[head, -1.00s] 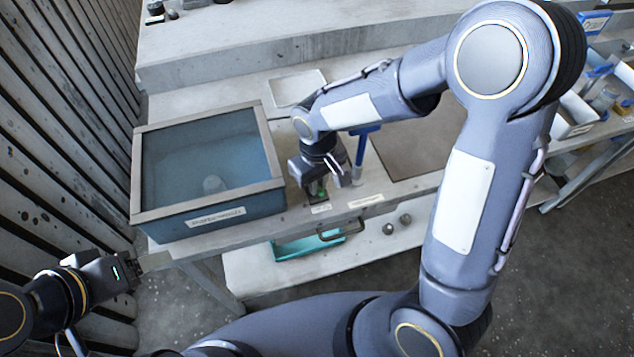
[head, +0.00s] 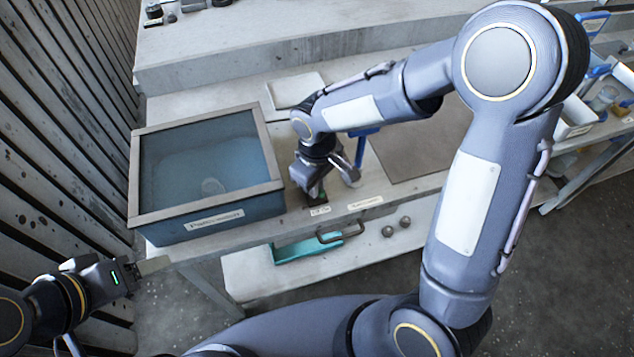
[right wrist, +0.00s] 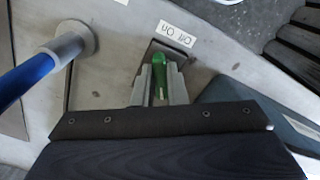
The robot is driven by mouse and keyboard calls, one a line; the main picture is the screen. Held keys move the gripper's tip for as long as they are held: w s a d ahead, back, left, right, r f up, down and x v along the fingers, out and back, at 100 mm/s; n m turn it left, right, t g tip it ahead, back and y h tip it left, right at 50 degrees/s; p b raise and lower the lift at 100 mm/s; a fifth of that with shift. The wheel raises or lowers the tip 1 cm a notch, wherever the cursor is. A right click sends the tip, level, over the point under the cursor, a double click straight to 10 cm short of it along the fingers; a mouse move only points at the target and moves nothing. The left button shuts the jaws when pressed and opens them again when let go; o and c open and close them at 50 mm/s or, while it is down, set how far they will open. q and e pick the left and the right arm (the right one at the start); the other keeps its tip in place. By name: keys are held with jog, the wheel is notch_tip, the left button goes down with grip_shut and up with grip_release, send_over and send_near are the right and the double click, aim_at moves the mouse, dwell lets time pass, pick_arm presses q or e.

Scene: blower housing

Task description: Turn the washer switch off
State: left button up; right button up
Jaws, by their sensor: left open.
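The washer is a blue-grey tank (head: 212,226) with a framed clear top and a front label, at the left of the bench. Its green switch lever (right wrist: 157,72) sits in a dark base beside an "ON OFF" label (right wrist: 176,34); the label also shows in the head view (head: 320,211). My right gripper (right wrist: 160,88) is down at the switch, its two fingers on either side of the lever. I cannot tell whether they press on it. In the head view, the right gripper mostly hides the switch. My left gripper (head: 154,265) is open and empty, left of the bench front.
A blue-handled tool with a grey round end (right wrist: 74,40) stands close beside the right gripper. A white tray (head: 296,90) lies behind the right gripper.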

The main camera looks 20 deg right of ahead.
jog(key=o, duration=0.5)
jog(key=shift+c, duration=0.2)
notch_tip(320, 180, up, 8)
jog(key=shift+f, duration=0.1)
dwell(0.5)
